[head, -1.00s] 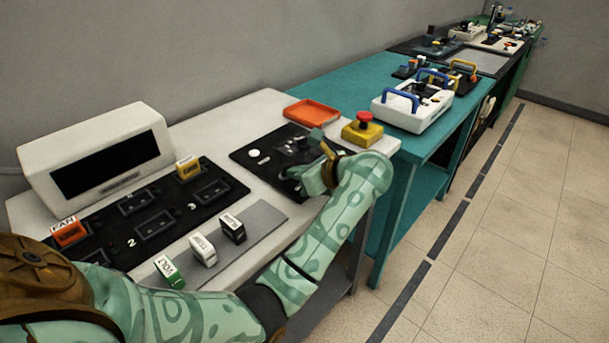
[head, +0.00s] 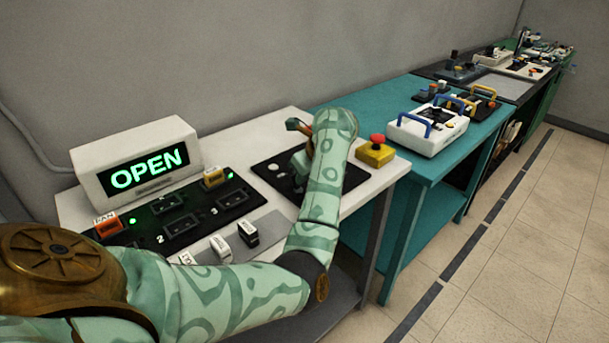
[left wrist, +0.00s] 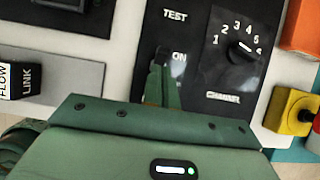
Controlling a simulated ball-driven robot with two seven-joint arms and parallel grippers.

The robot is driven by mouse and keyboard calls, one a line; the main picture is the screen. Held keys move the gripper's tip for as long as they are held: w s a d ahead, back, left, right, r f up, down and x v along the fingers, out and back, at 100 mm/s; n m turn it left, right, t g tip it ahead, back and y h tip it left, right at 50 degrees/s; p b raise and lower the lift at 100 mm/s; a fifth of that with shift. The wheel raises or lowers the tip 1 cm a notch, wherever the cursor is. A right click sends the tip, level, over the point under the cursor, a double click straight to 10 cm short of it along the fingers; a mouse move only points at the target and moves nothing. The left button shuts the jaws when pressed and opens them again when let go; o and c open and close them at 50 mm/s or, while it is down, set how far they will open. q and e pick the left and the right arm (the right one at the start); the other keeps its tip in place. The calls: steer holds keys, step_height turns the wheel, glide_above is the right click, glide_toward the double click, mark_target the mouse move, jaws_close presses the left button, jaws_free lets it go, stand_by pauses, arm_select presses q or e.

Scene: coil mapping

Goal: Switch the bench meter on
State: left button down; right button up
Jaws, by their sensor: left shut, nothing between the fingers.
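The bench meter (head: 138,165) is a white box at the left of the white bench, its dark screen lit with green "OPEN". The black control panel (head: 268,172) lies to its right; in the left wrist view it carries the words TEST, ON and CHANNEL. A black knob (left wrist: 243,49) there sits among the numbers. In the head view my left arm covers most of the panel. My right gripper does not show.
A black socket board (head: 145,233) holds an orange FAN block (head: 108,225) and a yellow block (head: 214,178). Several labelled blocks stand on a grey strip. A yellow box with a red button (head: 376,151) stands right of the panel. A teal table (head: 375,100) adjoins.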

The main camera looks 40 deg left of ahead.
arm_select(q)
steer(key=shift+r+p, duration=0.4)
steer(key=shift+r, duration=0.5)
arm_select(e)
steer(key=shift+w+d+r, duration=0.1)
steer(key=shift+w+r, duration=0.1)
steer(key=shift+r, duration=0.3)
arm_select(q)
steer(key=shift+f, duration=0.1)
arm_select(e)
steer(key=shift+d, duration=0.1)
